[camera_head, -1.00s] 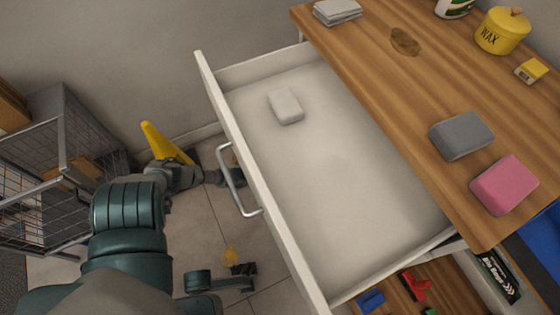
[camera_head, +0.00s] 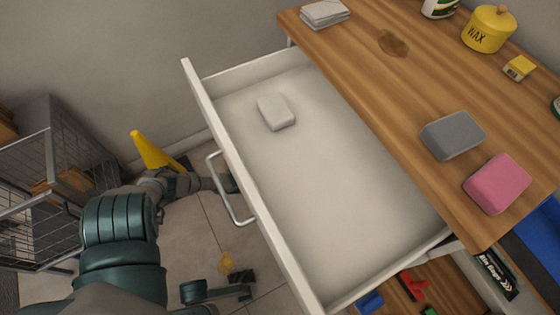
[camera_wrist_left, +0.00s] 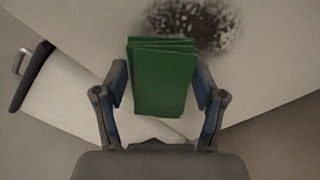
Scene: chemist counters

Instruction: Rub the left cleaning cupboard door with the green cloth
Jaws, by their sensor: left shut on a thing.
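The folded green cloth (camera_wrist_left: 165,82) is between the two fingers of my left gripper (camera_wrist_left: 161,90), which is shut on it, in the left wrist view. Beyond it is a pale panel (camera_wrist_left: 275,65), which looks like the cupboard door, with a dark speckled smudge (camera_wrist_left: 220,28). The cloth overlaps the smudge's lower left in the picture; I cannot tell whether they touch. In the head view my left arm reaches in below the open drawer, and its gripper is mostly hidden behind the drawer front. The cloth and the smudge are hidden there.
The open white drawer (camera_head: 340,205) holds a white block (camera_head: 276,112) and has a metal handle (camera_head: 232,195). Grey (camera_head: 452,135) and pink (camera_head: 498,184) sponges lie on the wooden counter (camera_head: 400,90). A wire cage (camera_head: 45,185) and a yellow cone (camera_head: 152,150) stand left.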

